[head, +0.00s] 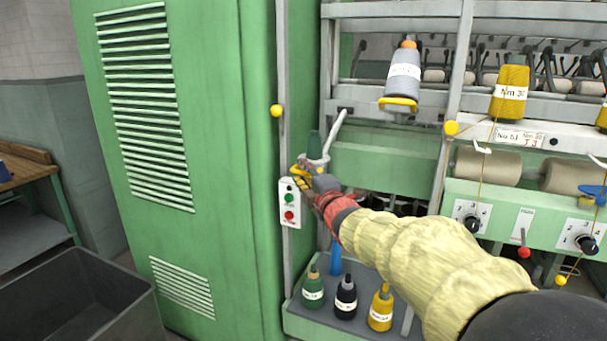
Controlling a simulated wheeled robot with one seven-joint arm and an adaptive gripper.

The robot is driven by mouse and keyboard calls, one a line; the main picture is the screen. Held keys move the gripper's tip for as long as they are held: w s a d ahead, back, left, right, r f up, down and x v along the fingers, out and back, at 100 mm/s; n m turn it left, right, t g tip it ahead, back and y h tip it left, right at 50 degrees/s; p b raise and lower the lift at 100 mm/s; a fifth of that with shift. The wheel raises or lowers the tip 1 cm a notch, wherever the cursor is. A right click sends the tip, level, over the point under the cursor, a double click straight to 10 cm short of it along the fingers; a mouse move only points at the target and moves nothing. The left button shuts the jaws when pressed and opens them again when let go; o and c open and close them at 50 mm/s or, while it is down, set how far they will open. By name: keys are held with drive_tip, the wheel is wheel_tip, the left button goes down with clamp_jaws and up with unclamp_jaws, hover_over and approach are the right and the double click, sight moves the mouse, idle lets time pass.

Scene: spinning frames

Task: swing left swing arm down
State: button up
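The left swing arm (335,131) is a pale lever on the left end of the spinning frame. It slants upward, with its upper end to the right and its lower end beside a dark green cone (314,146). My gripper (301,174) is just below the lever's lower end and the green cone, close to a pale holder there. Whether it touches the lever or the holder cannot be told. The fingers are small and partly overlapped by the machine parts, so their opening is unclear.
A control box (290,203) with green and red buttons is just below left of my gripper. A green cabinet (180,130) stands left. A tray (296,311) with several bobbins is below. A grey bin (85,300) and a wooden bench (25,165) are far left.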

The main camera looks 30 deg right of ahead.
drive_tip(key=s+a, duration=0.1)
drive_tip(key=s, duration=1.1)
drive_tip(key=shift+a+f, duration=0.15)
drive_tip(key=shift+a, duration=0.2)
drive_tip(key=shift+w, duration=0.1)
